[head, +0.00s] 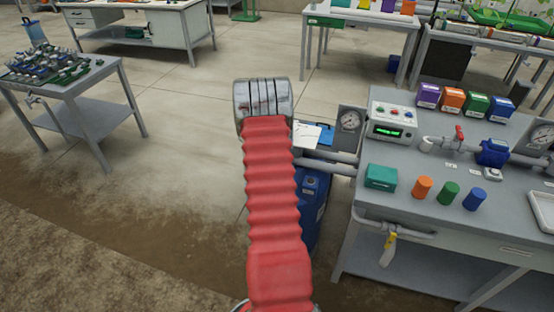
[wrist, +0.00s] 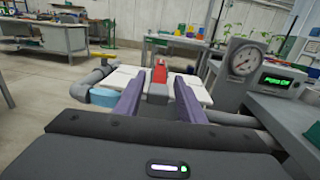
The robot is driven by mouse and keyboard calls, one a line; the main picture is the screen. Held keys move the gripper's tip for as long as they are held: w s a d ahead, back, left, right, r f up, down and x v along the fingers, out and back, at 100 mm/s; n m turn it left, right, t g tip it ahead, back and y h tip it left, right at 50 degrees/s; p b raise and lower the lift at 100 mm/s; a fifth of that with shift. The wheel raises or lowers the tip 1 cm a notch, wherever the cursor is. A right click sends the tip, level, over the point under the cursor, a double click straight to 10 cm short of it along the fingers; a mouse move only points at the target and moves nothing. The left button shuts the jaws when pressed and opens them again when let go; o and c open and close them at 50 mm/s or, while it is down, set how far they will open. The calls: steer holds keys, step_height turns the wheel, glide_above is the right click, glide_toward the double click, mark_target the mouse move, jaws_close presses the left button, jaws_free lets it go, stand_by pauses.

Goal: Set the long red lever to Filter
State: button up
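The long red lever (wrist: 159,72) shows in the wrist view, just right of the white label plates' left half, with a grey block under it. It is seen nearly end-on, so I cannot tell which label it points to. White label plates (wrist: 192,88) lie on both sides of it, their text unreadable. My gripper (wrist: 158,84) is open, its two purple fingers on either side of the lever in the picture. Whether they touch it I cannot tell. In the head view my arm hides the lever and the gripper; part of a white plate (head: 306,135) shows beside it.
A pressure gauge (wrist: 243,60) and a control box reading "PUMP ON" (head: 391,121) stand to the right. Grey pipes (head: 330,160) run beside the plates, above a blue container (head: 313,190). A bench (head: 400,192) with coloured cylinders is at right. Open floor lies left.

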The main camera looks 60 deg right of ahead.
steer(key=v, duration=0.8)
steer(key=shift+a, duration=0.25)
